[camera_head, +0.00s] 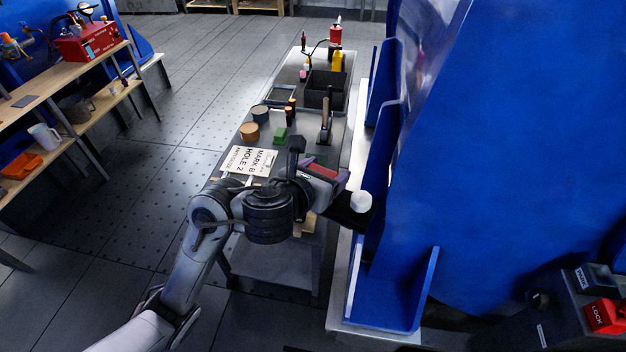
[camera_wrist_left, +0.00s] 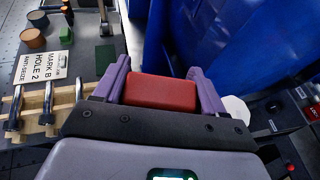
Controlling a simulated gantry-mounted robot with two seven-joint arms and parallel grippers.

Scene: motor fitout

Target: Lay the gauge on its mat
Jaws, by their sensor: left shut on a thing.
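My left gripper (camera_head: 334,181) is shut on a red block-shaped thing (camera_wrist_left: 162,92), which I take to be the gauge. Its purple fingers grip the two ends of the red body, and the thing is held up beside the bench's near right edge. The red body also shows in the head view (camera_head: 322,171), partly covered by the gripper. A flat dark green patch (camera_wrist_left: 104,54), which may be the mat, lies bare on the bench in the left wrist view. My gripper is apart from it. My right gripper is not in view.
A white card marked MARK B HOLE 2 (camera_head: 250,161) lies on the bench. Round cans (camera_head: 249,131), a green block (camera_head: 280,134), an upright tool (camera_head: 325,122) and a black bin (camera_head: 325,90) stand farther back. A tall blue structure (camera_head: 500,150) flanks the bench's right side.

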